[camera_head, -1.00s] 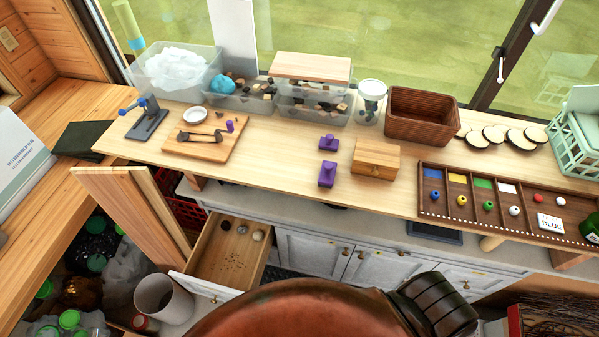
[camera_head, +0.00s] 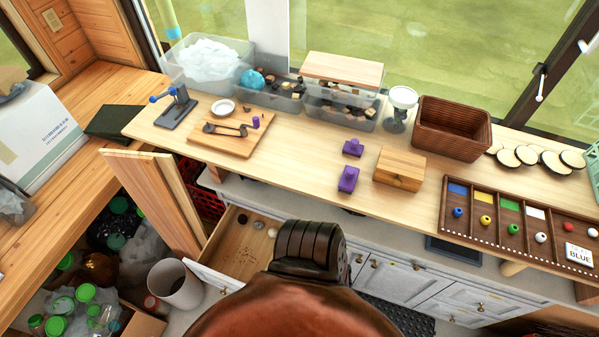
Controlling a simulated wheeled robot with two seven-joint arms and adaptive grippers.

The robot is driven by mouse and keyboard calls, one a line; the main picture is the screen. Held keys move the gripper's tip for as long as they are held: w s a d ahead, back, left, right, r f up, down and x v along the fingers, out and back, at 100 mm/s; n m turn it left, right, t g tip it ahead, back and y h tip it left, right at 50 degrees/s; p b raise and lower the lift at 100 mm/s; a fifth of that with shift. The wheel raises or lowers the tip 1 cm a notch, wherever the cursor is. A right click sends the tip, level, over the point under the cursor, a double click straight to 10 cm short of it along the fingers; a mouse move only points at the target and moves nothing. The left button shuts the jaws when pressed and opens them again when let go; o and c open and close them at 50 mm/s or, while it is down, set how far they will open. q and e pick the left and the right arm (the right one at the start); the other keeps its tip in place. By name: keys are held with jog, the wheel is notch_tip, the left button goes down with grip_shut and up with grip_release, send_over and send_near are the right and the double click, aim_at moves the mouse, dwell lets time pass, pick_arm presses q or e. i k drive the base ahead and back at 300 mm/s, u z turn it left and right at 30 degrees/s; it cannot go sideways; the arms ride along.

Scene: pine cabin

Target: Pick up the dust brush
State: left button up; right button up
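I cannot make out a dust brush for certain. Two small purple objects with knobs lie on the workbench: the back purple object (camera_head: 353,147) and the front purple object (camera_head: 348,179), left of a wooden box (camera_head: 399,168). A dark tool (camera_head: 224,129) with a purple end lies on a wooden board (camera_head: 201,142). Neither of my grippers shows. A copper-coloured part of my own with a dark ribbed end fills the bottom middle and hides part of the open drawer (camera_head: 237,252).
The workbench (camera_head: 300,161) carries clear bins (camera_head: 268,98), a brown basket (camera_head: 458,129) and a tray of coloured compartments (camera_head: 485,228). A blue-handled device (camera_head: 176,107) stands at its left. A grey bin (camera_head: 176,284) and green-lidded jars (camera_head: 62,305) are below left.

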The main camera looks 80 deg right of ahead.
aim_at(347, 183)
jog(key=u, duration=0.15)
jog(key=k, duration=1.25)
jog(key=z, duration=1.8)
jog(key=i, duration=0.5)
jog(key=u, duration=0.05)
